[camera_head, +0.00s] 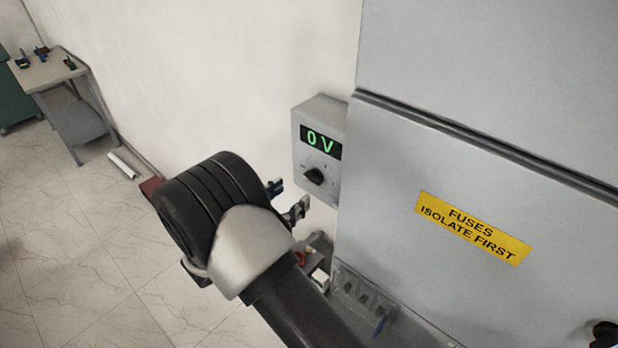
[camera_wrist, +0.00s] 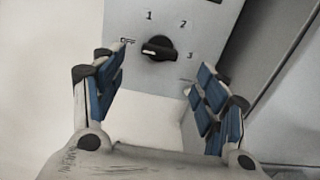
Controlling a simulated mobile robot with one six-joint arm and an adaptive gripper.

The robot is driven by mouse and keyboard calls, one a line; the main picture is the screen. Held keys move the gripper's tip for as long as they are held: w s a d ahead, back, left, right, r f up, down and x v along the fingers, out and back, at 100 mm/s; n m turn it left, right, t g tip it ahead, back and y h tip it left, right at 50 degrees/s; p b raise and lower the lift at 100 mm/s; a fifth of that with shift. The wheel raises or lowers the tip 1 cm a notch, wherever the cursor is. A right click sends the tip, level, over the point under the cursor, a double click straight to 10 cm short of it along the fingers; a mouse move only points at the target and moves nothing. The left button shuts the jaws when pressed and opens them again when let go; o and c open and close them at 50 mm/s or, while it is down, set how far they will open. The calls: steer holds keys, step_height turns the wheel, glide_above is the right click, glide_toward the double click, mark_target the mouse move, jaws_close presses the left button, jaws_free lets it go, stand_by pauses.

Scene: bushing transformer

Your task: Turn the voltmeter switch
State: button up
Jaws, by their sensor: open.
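The voltmeter (camera_head: 318,150) is a grey box on the wall beside the cabinet, and its green display reads "0 V". Its black rotary switch (camera_head: 315,176) sits below the display. In the wrist view the switch (camera_wrist: 159,48) shows marks 1, 2 and 3 around it, and its pale pointer line is toward the left, near an off-like label. My gripper (camera_wrist: 160,90) is open, with blue-padded fingers spread to either side below the switch, apart from it. In the head view my gripper (camera_head: 289,198) is partly hidden behind my wrist, just left of and below the switch.
A large grey cabinet (camera_head: 480,170) with a yellow "FUSES ISOLATE FIRST" label (camera_head: 473,228) stands right of the voltmeter. Below are a clear-covered block (camera_head: 362,298) and small parts. A table (camera_head: 48,72) with tools stands far left. The wall left of the voltmeter is bare.

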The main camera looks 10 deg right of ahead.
mark_target(311, 180)
steer(key=p+x, duration=0.1)
steer(key=x, duration=0.7)
steer(key=shift+a, duration=0.1)
steer(key=shift+c, duration=0.2)
steer(key=c, duration=1)
